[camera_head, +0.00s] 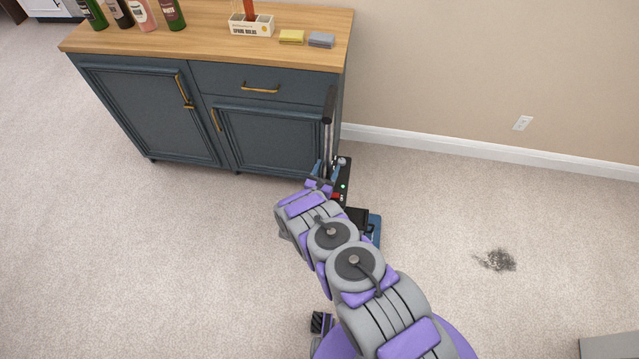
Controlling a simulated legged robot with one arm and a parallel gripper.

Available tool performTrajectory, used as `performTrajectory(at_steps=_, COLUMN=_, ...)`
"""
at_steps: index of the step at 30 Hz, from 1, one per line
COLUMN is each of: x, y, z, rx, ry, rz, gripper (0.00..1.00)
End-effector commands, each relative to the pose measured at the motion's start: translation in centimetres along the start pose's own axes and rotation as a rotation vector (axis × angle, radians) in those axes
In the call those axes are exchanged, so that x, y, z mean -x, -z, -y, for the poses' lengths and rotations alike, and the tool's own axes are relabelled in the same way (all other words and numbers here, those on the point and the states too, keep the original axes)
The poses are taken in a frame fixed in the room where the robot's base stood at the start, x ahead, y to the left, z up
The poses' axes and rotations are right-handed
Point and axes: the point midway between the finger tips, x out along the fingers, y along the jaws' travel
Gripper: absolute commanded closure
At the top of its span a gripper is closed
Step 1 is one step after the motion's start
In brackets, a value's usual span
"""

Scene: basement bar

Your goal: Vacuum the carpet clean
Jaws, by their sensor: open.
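The beige carpet (210,265) covers the floor, with a dark grey dirt patch (497,260) to the right of my arm. An upright vacuum (374,228) stands by the right end of the cabinet; its dark handle rises along the cabinet's side. My arm hides much of its body and base. My gripper (319,183) reaches to the vacuum near the lower part of its handle and is open. I cannot tell whether it touches the handle.
A dark blue cabinet (150,110) with a wooden top holds bottles (143,14), a small box (251,25), a yellow sponge (291,37) and a grey-blue sponge (321,40). A wall with a white baseboard (450,148) and an outlet (522,123) stands behind. A grey object's corner (610,346) shows at lower right. The carpet between is clear.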

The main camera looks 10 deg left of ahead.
Motion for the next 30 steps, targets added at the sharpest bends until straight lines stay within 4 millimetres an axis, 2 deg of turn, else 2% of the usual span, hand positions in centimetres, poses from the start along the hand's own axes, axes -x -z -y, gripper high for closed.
performTrajectory(at_steps=5, x=2.8, y=-0.2, z=-0.1, rx=0.001, ry=-0.003, rz=0.0, gripper=0.36)
performTrajectory(at_steps=15, x=10.5, y=0.0, z=-0.1, rx=0.002, ry=-0.003, rz=-0.004, gripper=0.36)
performTrajectory(at_steps=21, x=14.3, y=0.1, z=-0.1, rx=0.003, ry=-0.004, rz=-0.001, gripper=0.36)
performTrajectory(at_steps=25, x=15.8, y=0.2, z=-0.1, rx=0.003, ry=-0.002, rz=-0.002, gripper=0.36)
performTrajectory(at_steps=30, x=16.6, y=0.2, z=0.0, rx=0.002, ry=0.0, rz=-0.001, gripper=0.36)
